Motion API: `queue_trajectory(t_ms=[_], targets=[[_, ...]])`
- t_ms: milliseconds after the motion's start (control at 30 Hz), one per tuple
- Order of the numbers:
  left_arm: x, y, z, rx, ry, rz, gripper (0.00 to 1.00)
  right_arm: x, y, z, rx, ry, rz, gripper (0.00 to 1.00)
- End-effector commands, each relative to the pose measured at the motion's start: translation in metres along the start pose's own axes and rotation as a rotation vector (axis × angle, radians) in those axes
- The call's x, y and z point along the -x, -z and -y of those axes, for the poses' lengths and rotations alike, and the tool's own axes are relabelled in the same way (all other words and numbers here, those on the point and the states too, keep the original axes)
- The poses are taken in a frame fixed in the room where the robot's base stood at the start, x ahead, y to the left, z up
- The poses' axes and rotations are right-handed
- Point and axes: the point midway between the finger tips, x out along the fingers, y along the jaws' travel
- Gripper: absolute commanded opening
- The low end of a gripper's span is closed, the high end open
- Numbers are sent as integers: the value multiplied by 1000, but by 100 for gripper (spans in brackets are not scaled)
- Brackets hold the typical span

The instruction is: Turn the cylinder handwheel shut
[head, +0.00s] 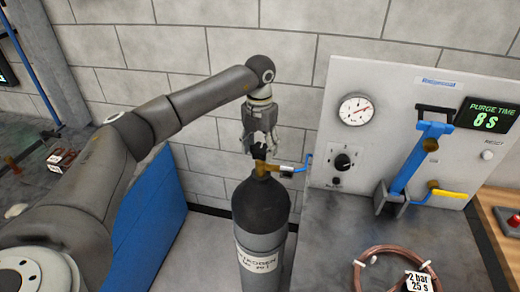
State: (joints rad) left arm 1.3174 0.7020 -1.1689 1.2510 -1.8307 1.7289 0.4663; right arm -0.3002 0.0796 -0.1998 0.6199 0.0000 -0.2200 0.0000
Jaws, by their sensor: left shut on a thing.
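The nitrogen cylinder (262,208) stands upright in the middle of the head view, with a dark shoulder and a grey body carrying a white label. Its brass valve (264,169) sits on top. The dark handwheel (258,152) is just above the valve and mostly hidden by my left gripper (259,144). My left gripper points straight down from above and is shut on the handwheel. My right gripper does not show.
A copper coil (375,258) lies on the bench.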

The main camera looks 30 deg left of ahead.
Motion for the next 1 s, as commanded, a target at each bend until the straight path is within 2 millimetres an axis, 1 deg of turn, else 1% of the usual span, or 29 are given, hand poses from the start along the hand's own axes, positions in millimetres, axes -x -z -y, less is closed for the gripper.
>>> queue_trajectory(t_ms=[233, 267, 400, 767, 867, 967, 1000], targets=[[0, 0, 0, -4, 0, 0, 31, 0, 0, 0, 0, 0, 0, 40], [0, 0, 0, -4, 0, 0, 59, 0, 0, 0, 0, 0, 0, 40], [0, 0, 0, -3, 0, 0, 77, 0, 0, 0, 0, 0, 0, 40], [2, 0, 0, -1, 0, 0, 77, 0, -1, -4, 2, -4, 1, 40], [12, -1, 0, -1, 0, 2, 77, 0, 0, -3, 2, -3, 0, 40], [29, -1, 0, -1, 0, 4, 77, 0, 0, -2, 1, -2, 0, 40], [37, -1, 0, -1, 0, 5, 77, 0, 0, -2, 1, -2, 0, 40]])
